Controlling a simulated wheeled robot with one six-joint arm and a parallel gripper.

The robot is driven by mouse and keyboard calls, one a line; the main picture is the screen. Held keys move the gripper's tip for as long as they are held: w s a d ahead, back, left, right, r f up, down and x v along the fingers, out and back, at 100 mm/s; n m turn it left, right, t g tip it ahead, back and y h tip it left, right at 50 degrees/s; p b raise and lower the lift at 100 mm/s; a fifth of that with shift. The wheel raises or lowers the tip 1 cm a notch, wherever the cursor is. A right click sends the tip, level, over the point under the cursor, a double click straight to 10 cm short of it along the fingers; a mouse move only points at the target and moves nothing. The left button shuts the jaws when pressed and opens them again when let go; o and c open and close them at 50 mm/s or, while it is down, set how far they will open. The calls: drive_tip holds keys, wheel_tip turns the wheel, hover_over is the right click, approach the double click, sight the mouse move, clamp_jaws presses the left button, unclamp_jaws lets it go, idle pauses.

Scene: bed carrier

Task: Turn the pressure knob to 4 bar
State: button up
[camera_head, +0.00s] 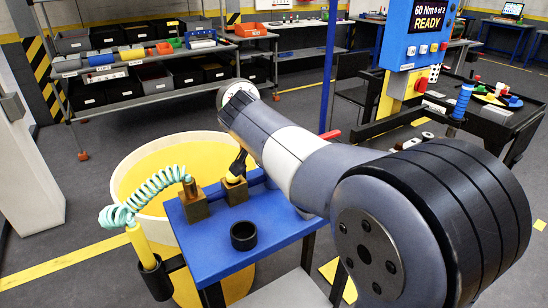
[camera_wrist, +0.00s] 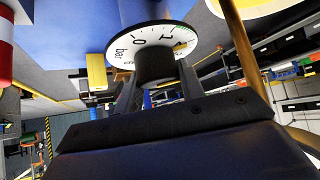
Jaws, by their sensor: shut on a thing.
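The pressure knob (camera_wrist: 155,66) is a dark round knob in the middle of a white dial (camera_wrist: 192,45) marked "bar", with 0, 1 and tick marks readable. Part of the scale is turned out of sight, and I cannot tell the set value. My gripper (camera_wrist: 157,84) is shut on the knob, with one dark finger on each side of it. In the head view the dial's white rim (camera_head: 255,90) shows beyond my arm. The knob and my gripper's fingers are hidden there.
A blue stand (camera_head: 275,222) with brass fittings (camera_head: 194,205) and a black ring (camera_head: 244,236) is below my arm. A coiled hose (camera_head: 150,190) and a yellow drum (camera_head: 130,175) stand left. A blue console (camera_head: 408,40) rises at right. Shelves of bins (camera_head: 150,57) are behind.

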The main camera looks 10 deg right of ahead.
drive_tip(key=shift+f+m+g+h+b, duration=0.1)
drive_tip(key=shift+m+g+h+b, duration=0.45)
drive_tip(key=shift+m, duration=0.55)
drive_tip(key=o, duration=1)
drive_tip(key=p+v, duration=0.1)
drive_tip(key=v, duration=1)
drive_tip(key=shift+w+a, duration=0.1)
drive_tip(key=shift+w, duration=0.05)
